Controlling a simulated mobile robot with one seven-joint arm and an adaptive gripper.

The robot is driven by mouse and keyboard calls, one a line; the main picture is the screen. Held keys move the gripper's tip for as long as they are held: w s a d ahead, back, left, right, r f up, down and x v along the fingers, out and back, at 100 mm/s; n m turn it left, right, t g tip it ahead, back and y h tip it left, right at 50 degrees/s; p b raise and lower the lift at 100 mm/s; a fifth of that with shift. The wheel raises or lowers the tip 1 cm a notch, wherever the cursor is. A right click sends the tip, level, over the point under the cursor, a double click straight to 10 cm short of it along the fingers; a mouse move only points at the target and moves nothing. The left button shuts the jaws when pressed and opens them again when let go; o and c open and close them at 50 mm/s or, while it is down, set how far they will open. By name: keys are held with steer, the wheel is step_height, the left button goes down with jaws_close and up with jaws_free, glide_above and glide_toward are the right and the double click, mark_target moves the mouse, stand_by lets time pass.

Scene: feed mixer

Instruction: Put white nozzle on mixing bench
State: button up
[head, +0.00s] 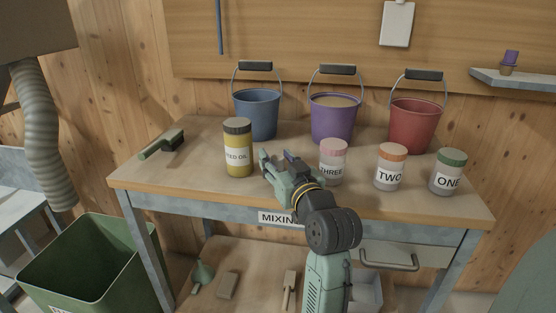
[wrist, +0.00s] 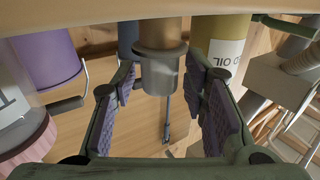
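A nozzle (wrist: 158,70), pale grey in the shade with a tan, column-like part, is between my fingers in the wrist view, which looks upside down. It appears to stand on the mixing bench (head: 210,188), its tan end towards the bench top. In the head view my gripper (head: 279,162) is low over the middle of the bench and hides the nozzle. In the wrist view my gripper (wrist: 161,82) is open, one purple-padded finger on each side of the nozzle. Narrow gaps show, so the fingers do not appear closed on it.
The yellow oil jar (head: 238,150) is close on the left; jar THREE (head: 333,165) is close on the right. Jars TWO (head: 389,170) and ONE (head: 448,176) stand farther right. Buckets line the back. A brush (head: 163,143) lies at left. A purple nozzle (head: 510,60) is on the wall shelf.

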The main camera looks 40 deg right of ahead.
steer(key=shift+r, duration=0.25)
steer(key=b+v, duration=0.1)
steer(key=v, duration=1.1)
